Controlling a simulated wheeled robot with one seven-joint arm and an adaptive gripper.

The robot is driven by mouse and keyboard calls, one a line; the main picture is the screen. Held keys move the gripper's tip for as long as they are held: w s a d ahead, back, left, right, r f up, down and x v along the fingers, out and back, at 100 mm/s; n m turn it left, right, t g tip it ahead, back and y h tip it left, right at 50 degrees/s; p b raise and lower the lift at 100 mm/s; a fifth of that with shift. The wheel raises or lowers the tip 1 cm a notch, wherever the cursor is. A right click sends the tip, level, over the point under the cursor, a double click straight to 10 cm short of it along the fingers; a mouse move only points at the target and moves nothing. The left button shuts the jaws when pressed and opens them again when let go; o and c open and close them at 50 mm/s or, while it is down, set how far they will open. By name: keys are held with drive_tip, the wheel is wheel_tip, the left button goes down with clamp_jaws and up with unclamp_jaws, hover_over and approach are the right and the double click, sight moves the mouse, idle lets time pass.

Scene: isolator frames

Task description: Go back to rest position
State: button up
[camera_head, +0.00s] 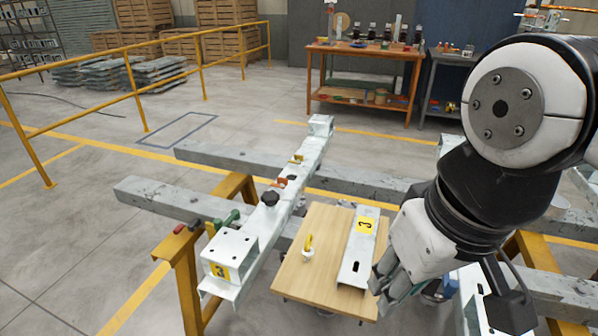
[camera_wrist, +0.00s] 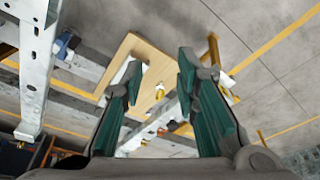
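My gripper (camera_head: 381,290) is in the head view at the lower right, beside the right edge of a wooden board. In the wrist view my gripper (camera_wrist: 160,62) has its two green-padded fingers spread apart, with nothing held between them. A pale metal bracket with a yellow "3" label (camera_head: 358,250) lies on the board, just left of my fingers. In the wrist view the left finger partly hides it.
The wooden board (camera_head: 318,235) also holds a small yellow-and-white part (camera_head: 308,248). A long metal frame with another "3" label (camera_head: 262,225) lies across grey beams (camera_head: 160,197) on yellow trestles (camera_head: 186,270). A workbench (camera_head: 365,55) and yellow railing (camera_head: 130,75) stand behind.

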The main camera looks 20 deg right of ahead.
wheel_tip(320, 180, up, 8)
drive_tip(key=t+p, duration=0.1)
drive_tip(key=p, duration=0.5)
drive_tip(key=shift+t+p, duration=0.3)
drive_tip(key=shift+p, duration=0.1)
drive_tip(key=shift+r, duration=0.1)
